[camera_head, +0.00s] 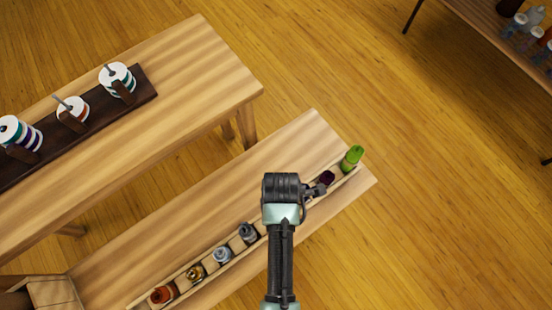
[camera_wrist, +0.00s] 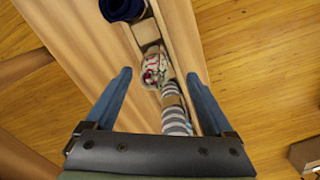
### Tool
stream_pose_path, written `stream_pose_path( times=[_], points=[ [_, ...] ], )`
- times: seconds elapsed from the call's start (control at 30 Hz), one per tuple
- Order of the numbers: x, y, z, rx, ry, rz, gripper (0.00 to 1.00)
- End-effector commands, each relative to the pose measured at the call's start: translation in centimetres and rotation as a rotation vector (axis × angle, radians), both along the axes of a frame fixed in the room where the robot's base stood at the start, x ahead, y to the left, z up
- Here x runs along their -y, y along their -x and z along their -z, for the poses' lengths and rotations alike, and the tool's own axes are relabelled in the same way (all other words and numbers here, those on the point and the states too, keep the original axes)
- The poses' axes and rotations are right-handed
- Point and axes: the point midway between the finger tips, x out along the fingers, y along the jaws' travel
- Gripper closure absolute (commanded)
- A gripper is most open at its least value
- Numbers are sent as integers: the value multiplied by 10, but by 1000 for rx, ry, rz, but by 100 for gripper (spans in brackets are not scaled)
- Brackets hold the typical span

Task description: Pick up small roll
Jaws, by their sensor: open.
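A narrow wooden tray (camera_head: 230,268) on the low bench holds a row of small rolls in separate compartments. In the head view I see a green roll (camera_head: 351,158) at the far end, a dark purple one (camera_head: 327,177), and several others nearer. In the wrist view a floral roll (camera_wrist: 154,70) lies between and beyond my open fingers, with a grey-and-white striped roll (camera_wrist: 176,120) nearer and a dark blue roll (camera_wrist: 122,8) farther off. My gripper (camera_wrist: 159,75) is open and empty above the tray. My arm hides the tray's middle in the head view.
A second table (camera_head: 170,80) at left carries a dark rack (camera_head: 140,93) with white spools. A wooden box (camera_head: 50,292) sits at bottom left. A shelf with bottles (camera_head: 520,28) stands at top right.

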Motion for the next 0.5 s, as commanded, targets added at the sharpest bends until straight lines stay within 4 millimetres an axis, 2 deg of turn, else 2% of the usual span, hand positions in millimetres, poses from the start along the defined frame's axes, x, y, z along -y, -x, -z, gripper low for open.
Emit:
stream_pose_path(
  times=[0.3, 0.5],
  points=[
    [-8, -6, 43, -1, 0, 1, 13],
    [-8, -7, 52, 2, 1, 1, 13]
  ],
)
